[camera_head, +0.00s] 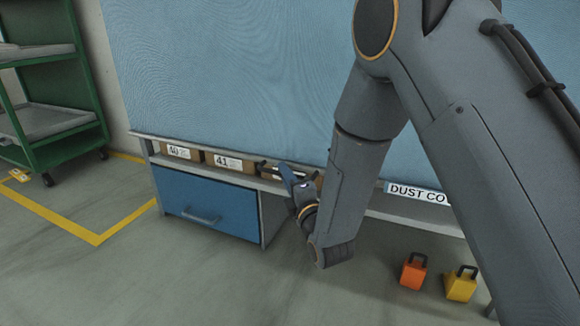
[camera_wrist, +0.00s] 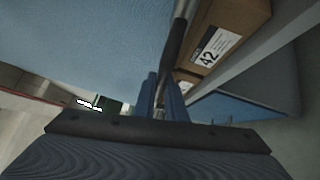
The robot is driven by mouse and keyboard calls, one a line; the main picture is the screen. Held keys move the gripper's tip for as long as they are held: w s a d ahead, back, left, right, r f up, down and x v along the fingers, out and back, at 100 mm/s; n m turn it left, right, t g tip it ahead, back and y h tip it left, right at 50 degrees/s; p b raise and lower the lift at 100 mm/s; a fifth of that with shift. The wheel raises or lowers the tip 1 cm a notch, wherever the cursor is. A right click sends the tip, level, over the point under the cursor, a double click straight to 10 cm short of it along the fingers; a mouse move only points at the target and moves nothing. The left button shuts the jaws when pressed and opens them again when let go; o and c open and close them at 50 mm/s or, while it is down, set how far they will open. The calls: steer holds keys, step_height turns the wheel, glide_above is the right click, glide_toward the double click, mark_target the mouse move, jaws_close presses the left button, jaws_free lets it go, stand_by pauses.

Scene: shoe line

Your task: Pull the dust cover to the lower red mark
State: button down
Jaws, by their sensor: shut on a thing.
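The dust cover (camera_head: 230,75) is a large light blue sheet hanging across the front of a workbench or rack. It also fills the upper left of the wrist view (camera_wrist: 80,40). My gripper (camera_head: 287,174) is at the cover's lower edge, left of a white "DUST CO…" label (camera_head: 418,194) that my arm partly covers. In the wrist view, my blue fingers (camera_wrist: 161,88) are shut on a dark bar (camera_wrist: 177,45) beside the cover's edge. I cannot make out a lower red mark for certain.
Shoe boxes marked 40 (camera_head: 178,152) and 41 (camera_head: 228,161) sit on the shelf, above a blue drawer (camera_head: 205,203). A green cart (camera_head: 55,150) stands at left.

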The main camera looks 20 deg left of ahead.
steer(key=shift+a, duration=0.1)
steer(key=c, duration=1.8)
jaws_free()
steer(key=shift+s+d, duration=0.1)
steer(key=shift+d, duration=0.1)
steer(key=p+v, duration=0.3)
steer(key=v, duration=0.4)
steer(key=shift+s+d+f, duration=0.1)
steer(key=shift+s+d, duration=0.05)
steer(key=shift+s, duration=0.1)
